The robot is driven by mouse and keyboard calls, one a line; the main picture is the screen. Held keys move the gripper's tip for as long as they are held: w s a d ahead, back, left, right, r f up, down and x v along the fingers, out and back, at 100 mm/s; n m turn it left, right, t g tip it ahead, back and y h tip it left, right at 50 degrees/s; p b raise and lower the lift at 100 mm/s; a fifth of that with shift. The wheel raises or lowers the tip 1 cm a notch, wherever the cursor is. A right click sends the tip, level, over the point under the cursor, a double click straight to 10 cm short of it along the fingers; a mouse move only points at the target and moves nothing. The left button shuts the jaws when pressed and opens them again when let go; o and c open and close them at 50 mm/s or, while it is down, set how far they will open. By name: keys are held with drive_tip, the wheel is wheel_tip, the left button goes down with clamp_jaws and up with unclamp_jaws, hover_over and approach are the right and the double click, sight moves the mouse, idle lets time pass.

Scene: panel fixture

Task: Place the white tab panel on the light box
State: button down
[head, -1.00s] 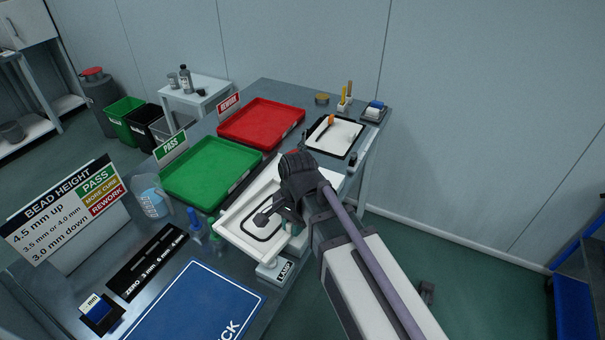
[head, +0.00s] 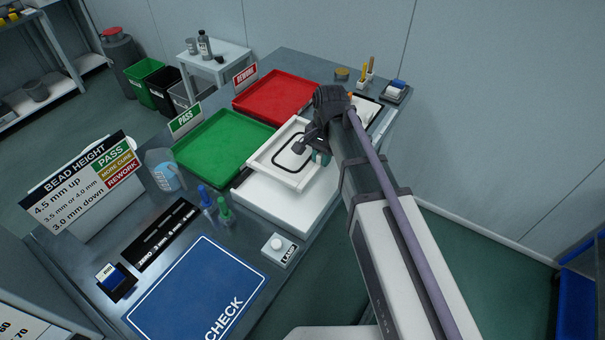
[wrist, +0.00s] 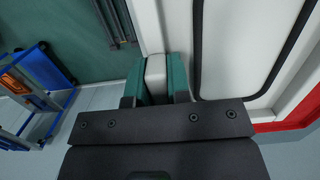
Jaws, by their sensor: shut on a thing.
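The white tab panel (head: 268,165) carries a black rounded-loop bead (head: 277,158). My gripper (head: 320,158) is shut on its tab at the panel's right edge. In the wrist view, the teal fingers (wrist: 157,88) close on both sides of the white tab (wrist: 155,72), and the panel (wrist: 237,45) extends to the right. The light box (head: 275,207) is a white slab on the table. The panel overlaps its far part in the head view and appears raised above it. Its near part shows bare. My arm hides part of the panel's right side.
The green PASS tray (head: 220,145) is left of the panel, and the red REWORK tray (head: 275,95) is behind it. The lamp switch (head: 280,247), two small bottles (head: 215,205) and the blue CHECK mat (head: 195,295) are near the light box's front.

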sight(319, 188)
wheel_tip(319, 188, down, 10)
drive_tip(key=b, duration=0.9)
drive_tip(key=shift+f, duration=0.15)
drive_tip(key=shift+r, duration=0.3)
drive_tip(key=shift+f, duration=0.1)
drive_tip(key=c, duration=1.5)
unclamp_jaws()
drive_tip(key=shift+f, duration=0.15)
drive_tip(key=o, duration=0.4)
